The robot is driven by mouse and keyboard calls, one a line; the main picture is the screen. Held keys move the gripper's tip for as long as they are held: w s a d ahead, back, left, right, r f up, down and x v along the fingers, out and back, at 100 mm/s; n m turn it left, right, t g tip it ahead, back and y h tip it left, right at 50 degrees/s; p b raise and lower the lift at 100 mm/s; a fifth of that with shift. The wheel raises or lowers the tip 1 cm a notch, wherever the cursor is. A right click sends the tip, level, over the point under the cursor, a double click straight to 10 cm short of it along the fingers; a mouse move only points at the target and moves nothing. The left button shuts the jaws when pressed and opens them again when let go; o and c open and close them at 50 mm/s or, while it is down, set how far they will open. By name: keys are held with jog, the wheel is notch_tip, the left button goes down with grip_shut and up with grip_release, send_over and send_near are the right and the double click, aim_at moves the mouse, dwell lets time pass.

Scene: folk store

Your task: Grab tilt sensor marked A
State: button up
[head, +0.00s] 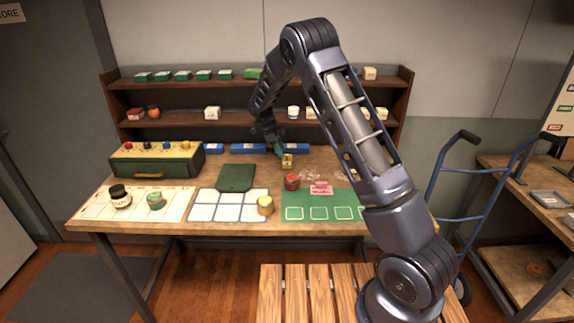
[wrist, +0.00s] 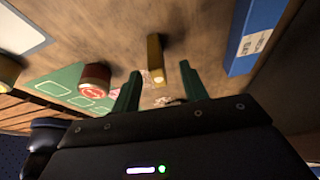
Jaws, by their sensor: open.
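My gripper (head: 281,152) hangs low over the back middle of the workbench. In the wrist view its two green fingers (wrist: 160,74) are apart. A small yellow block (wrist: 154,52) stands on the wood just beyond the fingertips, roughly in line with the gap between them. It also shows in the head view (head: 288,161), close to the fingertips. I cannot read a letter on it, so I cannot tell whether it is the tilt sensor marked A. Nothing is visibly held.
A red tin (head: 292,182) stands nearby and also shows in the wrist view (wrist: 95,76). A blue box (wrist: 254,36) lies right of the fingers in the wrist view. A yellow-topped jar (head: 265,205) and a green mat (head: 300,199) are nearer the front edge.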

aim_at(292, 169)
jog(key=shift+x, duration=1.1)
jog(key=shift+s+d+x, duration=0.2)
jog(key=shift+x, duration=1.2)
jog(key=shift+s+d+x, duration=0.15)
jog(key=shift+d+x, duration=0.05)
jog(key=shift+x, duration=1.15)
jog(key=shift+r, duration=0.15)
grip_shut()
jog(key=shift+r, duration=0.1)
